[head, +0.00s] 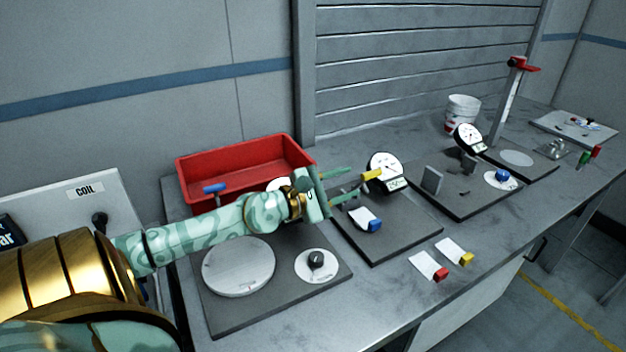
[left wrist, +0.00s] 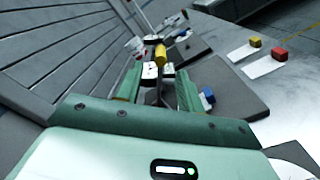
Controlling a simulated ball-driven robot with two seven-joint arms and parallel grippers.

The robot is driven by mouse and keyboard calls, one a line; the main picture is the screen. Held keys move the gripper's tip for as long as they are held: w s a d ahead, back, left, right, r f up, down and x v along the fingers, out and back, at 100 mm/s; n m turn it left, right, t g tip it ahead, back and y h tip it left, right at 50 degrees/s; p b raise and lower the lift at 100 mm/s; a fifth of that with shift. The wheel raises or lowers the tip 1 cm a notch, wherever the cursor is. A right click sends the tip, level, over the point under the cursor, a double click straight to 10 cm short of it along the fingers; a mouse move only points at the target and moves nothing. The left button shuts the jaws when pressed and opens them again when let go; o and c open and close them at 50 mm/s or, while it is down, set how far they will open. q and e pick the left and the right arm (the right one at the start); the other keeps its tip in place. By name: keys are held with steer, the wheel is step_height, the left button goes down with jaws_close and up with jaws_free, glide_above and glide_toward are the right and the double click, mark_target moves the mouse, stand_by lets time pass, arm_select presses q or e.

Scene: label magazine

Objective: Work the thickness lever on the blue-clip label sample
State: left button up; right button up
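The thickness gauge (head: 385,162) has a round white dial and a small display, on a dark plate (head: 400,240). Its lever has a yellow handle (head: 372,175), which also shows in the left wrist view (left wrist: 160,53). The white label sample with the blue clip (head: 374,225) lies on the plate in front of the gauge; I cannot tell whether its far end is under the gauge foot. My left gripper (head: 354,177) is open and empty, its fingertips just short of the yellow handle. In the left wrist view the handle stands ahead between the fingers (left wrist: 158,74). My right gripper is out of view.
Labels with a red clip (head: 440,274) and a yellow clip (head: 467,259) lie on the table in front. A red bin (head: 245,160) stands behind my left arm. A plate with a round disc (head: 238,266) and black knob (head: 316,259) is below it. Other instruments stand at right.

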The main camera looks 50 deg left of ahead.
arm_select(q)
steer(key=b+v, duration=0.2)
steer(key=v, duration=0.6)
steer(key=shift+b, duration=0.35)
